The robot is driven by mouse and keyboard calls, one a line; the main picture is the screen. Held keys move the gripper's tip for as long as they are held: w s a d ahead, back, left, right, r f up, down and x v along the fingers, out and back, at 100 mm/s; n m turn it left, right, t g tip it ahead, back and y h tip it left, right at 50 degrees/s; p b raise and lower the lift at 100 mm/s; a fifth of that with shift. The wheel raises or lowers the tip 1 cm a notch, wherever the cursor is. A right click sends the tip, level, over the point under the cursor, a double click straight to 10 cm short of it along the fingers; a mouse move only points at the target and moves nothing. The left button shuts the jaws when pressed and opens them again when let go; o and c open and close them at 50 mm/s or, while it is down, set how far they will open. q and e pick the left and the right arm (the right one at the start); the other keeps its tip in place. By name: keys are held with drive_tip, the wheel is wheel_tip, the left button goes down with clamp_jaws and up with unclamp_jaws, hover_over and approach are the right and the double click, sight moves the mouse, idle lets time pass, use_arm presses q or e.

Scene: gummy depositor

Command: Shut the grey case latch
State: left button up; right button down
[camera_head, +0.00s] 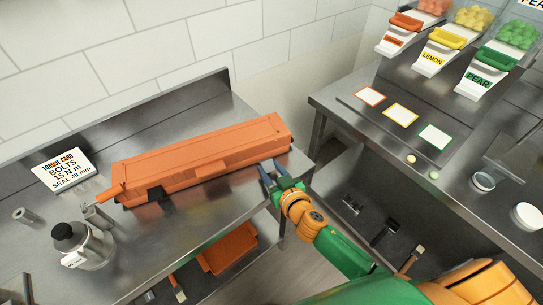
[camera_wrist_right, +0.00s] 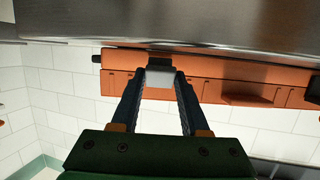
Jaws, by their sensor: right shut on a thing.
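A long orange case (camera_head: 200,155) lies on the steel bench, its lid down. A black latch (camera_head: 157,192) shows on its front near the left end. My right gripper (camera_head: 271,171) is at the front of the case near its right end. In the right wrist view, the two blue fingers of my right gripper (camera_wrist_right: 160,82) are shut on the grey latch (camera_wrist_right: 159,77), on the case front (camera_wrist_right: 205,88). A dark piece sits beside the latch there. In the head view the fingers hide the grey latch. My left gripper is out of view.
A torque card (camera_head: 63,170) and a black-capped metal bottle (camera_head: 80,245) stand left of the case. An orange bin (camera_head: 228,248) is on the lower shelf. A gap separates this bench from the right counter (camera_head: 345,100) with its candy dispensers (camera_head: 484,83).

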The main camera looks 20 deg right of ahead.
sight(266, 160)
drive_tip(key=shift+w+r+g+p, duration=0.2)
drive_tip(key=shift+r+g+p, duration=0.4)
drive_tip(key=shift+r, duration=0.35)
drive_tip(key=shift+w+g+p, duration=0.2)
drive_tip(key=shift+g+p, duration=0.1)
drive_tip(key=shift+p, duration=0.15)
drive_tip(key=shift+w+g, duration=0.15)
drive_tip(key=shift+g, duration=0.35)
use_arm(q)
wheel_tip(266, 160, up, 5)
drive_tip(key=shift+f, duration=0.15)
use_arm(e)
drive_tip(key=g, duration=0.2)
drive_tip(key=w+r+g, duration=0.1)
drive_tip(key=g, duration=0.1)
drive_tip(key=w+g+h, duration=0.1)
drive_tip(key=shift+w+a+r+g, duration=0.1)
drive_tip(key=shift+a+r+g, duration=0.1)
drive_tip(key=shift+g, duration=0.2)
drive_tip(key=c, duration=0.7)
unclamp_jaws()
drive_tip(key=o, duration=0.3)
drive_tip(key=shift+w, duration=0.15)
